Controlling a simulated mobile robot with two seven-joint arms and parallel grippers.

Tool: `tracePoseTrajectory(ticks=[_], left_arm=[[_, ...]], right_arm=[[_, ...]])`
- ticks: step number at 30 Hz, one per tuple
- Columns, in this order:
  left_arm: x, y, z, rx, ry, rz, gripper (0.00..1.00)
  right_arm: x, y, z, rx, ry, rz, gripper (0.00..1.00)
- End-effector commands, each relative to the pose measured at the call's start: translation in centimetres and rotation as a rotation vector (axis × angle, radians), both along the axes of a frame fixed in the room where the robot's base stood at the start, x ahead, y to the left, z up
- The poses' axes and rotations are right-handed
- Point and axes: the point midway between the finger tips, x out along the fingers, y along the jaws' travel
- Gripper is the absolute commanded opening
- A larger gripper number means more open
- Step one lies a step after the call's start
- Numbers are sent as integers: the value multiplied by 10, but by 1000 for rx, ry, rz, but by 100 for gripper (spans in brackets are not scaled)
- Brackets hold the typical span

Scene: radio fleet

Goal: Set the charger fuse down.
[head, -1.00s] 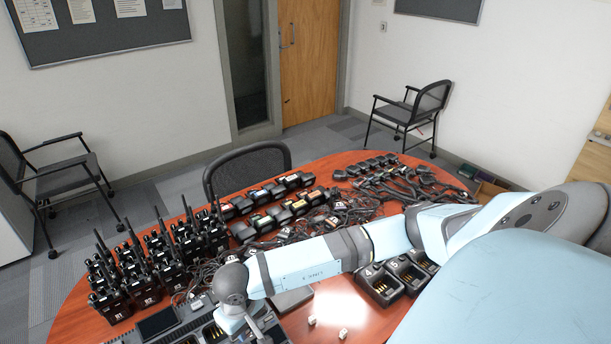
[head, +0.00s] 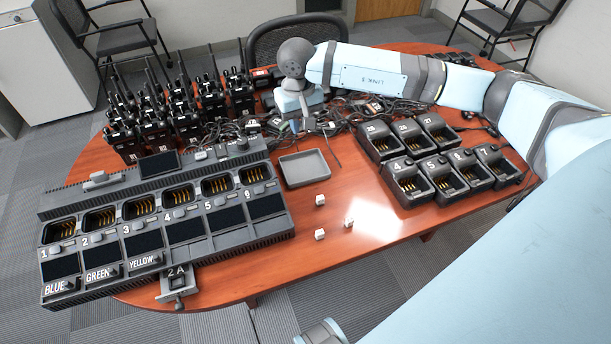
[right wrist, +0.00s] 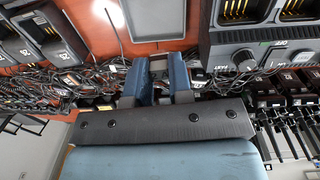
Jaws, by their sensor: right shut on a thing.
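My right gripper (head: 296,124) is shut, held over the cables behind the grey tray in the head view. In the right wrist view its two blue fingers (right wrist: 160,80) are close together. The thing between them is mostly hidden, so I cannot make out the charger fuse's shape. The shallow grey tray (head: 304,168) looks empty. A small drawer-like holder marked 2A (head: 177,284) sticks out of the front of the big multi-slot charger (head: 270,232).
Small pale cubes (head: 348,223) lie on the bare red-brown table (head: 375,262) in front of the tray. Single chargers (head: 407,183) stand to the right. Upright radios (head: 185,118) and tangled cables (head: 345,112) fill the back.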

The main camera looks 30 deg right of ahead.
Motion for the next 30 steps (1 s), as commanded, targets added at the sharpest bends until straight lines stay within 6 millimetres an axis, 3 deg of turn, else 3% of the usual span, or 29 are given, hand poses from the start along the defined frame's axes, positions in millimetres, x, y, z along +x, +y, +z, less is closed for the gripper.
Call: tracePoseTrajectory(ticks=[1,3,9,12,14,24,30], left_arm=[[2,0,-23,-3,-4,0,0],[2,-1,-32,-5,-2,1,0],[4,-2,-40,-13,-7,1,0],[4,-3,-41,-14,-5,1,0],[4,-4,-41,-15,-5,2,0],[4,-4,-42,-13,-11,0,0],[5,-4,-41,-13,-16,-1,0]], right_arm=[[10,-8,-8,3,-8,-19,0],[18,-16,-1,11,-7,-38,0],[29,-29,16,27,-7,-67,0],[30,-31,11,30,-4,-71,0],[30,-31,0,30,-3,-71,0],[29,-30,-90,30,-2,-71,0],[29,-30,-128,29,-4,-70,0]])
